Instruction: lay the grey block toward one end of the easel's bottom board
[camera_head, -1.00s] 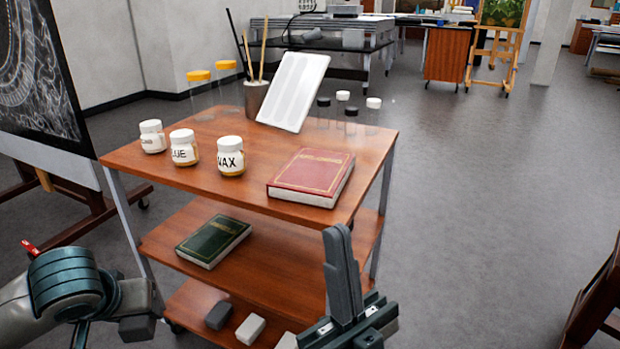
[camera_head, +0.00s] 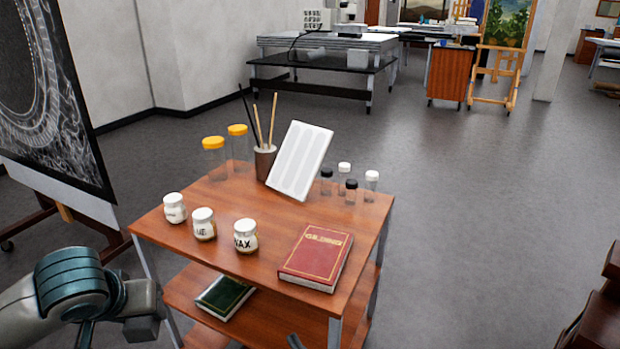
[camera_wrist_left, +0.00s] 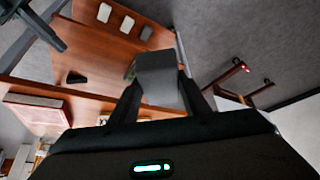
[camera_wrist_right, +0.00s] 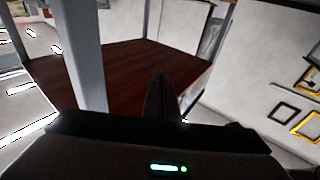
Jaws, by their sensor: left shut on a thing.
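The grey block (camera_wrist_left: 157,72) is between the fingers of my left gripper (camera_wrist_left: 157,98) in the left wrist view. In the head view my left arm (camera_head: 75,285) is at the lower left, and the block does not show there. A dark easel stands at the left edge, with a large dark picture (camera_head: 40,110), a pale strip below it and brown wooden legs (camera_head: 95,228). I cannot make out its bottom board clearly. My right gripper (camera_wrist_right: 160,80) shows its dark fingers close together and empty; only a small tip of it (camera_head: 295,341) shows in the head view.
A wooden cart (camera_head: 215,270) stands ahead with labelled jars (camera_head: 204,224), a red book (camera_head: 316,257), a brush cup (camera_head: 265,162) and several vials. A green book (camera_head: 223,297) is on its middle shelf. Several small blocks (camera_wrist_left: 128,24) lie on a shelf.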

